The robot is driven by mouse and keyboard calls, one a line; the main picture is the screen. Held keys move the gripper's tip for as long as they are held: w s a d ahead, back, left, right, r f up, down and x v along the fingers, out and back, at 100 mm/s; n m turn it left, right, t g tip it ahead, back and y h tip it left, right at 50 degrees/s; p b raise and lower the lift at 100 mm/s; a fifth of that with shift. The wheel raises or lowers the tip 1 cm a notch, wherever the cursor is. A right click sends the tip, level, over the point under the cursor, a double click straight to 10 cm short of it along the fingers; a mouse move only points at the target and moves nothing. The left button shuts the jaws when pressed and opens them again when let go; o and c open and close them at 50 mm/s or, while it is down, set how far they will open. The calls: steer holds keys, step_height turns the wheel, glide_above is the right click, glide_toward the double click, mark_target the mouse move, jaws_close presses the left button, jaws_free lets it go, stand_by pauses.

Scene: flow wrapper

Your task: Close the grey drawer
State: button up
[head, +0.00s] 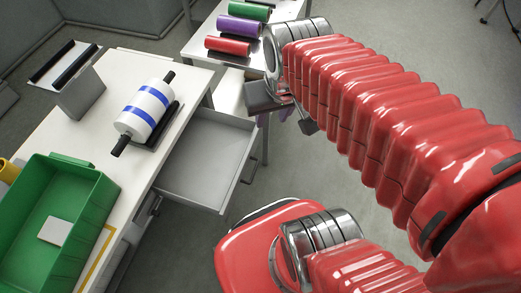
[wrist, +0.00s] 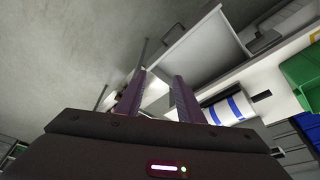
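The grey drawer (head: 206,160) stands pulled out from under the white table (head: 112,92), and its inside looks empty. Its dark handle (head: 251,171) is on the outer front face, on the right. I see no contact with the drawer.
A white roll with blue bands (head: 145,111) lies on a stand on the table. A green crate (head: 88,190) with a white piece inside and a grey box (head: 80,95) are also there. A second table (head: 196,42) with coloured rolls stands behind. Floor right of the drawer is clear.

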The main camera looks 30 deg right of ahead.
steer(key=d+f+m+g, duration=0.1)
steer(key=f, duration=0.1)
steer(key=d+f+m+g, duration=0.1)
steer(key=d+f, duration=0.1)
steer(key=f, duration=0.1)
steer(key=d+f+m+g+y, duration=0.1)
steer(key=d+f, duration=0.1)
steer(key=shift+s+d+f, duration=0.1)
steer(key=shift+d+f, duration=0.1)
steer(key=shift+f, duration=0.1)
jaws_close()
steer(key=s+d+f+m+t+y, duration=0.1)
steer(key=s+d+f+m+y, duration=0.1)
steer(key=f+m+y, duration=0.75)
steer(key=s+d+f+m+t+y, duration=0.1)
steer(key=s+d+f+m+y, duration=0.3)
steer(key=f, duration=1.1)
steer(key=w+a+f+m+t, duration=0.2)
steer(key=w+f+m+t, duration=0.3)
steer(key=f+m+t, duration=0.15)
steer(key=w+d+r+m+t+h, duration=0.1)
steer(key=w+d+r+m+t, duration=0.1)
steer(key=w+d+t, duration=0.1)
steer(key=shift+w+d+t, duration=0.35)
steer(key=shift+w+d, duration=0.1)
steer(key=shift+d, duration=0.2)
